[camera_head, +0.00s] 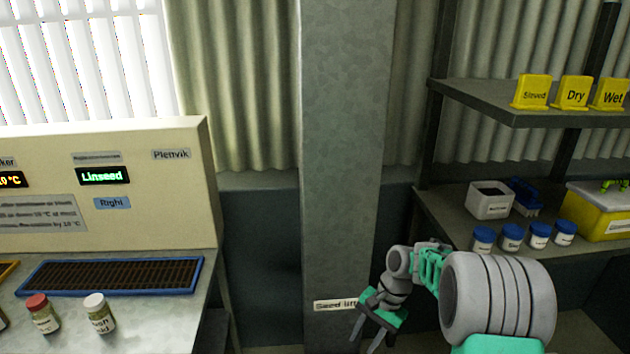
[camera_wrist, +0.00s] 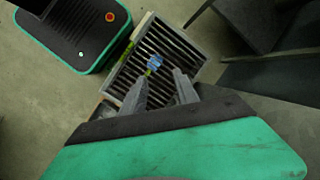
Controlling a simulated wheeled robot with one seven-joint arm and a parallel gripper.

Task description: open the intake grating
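The intake grating, a slatted metal grille in a pale frame (camera_wrist: 185,52), lies low in the wrist view, beneath my gripper. It appears shut, lying flat in its frame. A small blue piece with a bit of yellow (camera_wrist: 154,63) rests on or is fixed to the slats; I cannot tell which. My gripper (camera_wrist: 162,80) points down over the grating with its two fingers apart and nothing between them. It also shows in the head view (camera_head: 370,340), low by the grey post. The grating itself is out of the head view. A "Seed in…" label (camera_head: 335,305) is partly visible there.
The grey post (camera_head: 342,140) stands left of my arm. A metal shelf (camera_head: 480,98) with yellow signs (camera_head: 575,92), blue-lidded jars (camera_head: 512,238) and a white bin (camera_head: 490,200) is at the right. A bench at left holds a blue-framed grille (camera_head: 110,276) and small jars (camera_head: 99,315).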

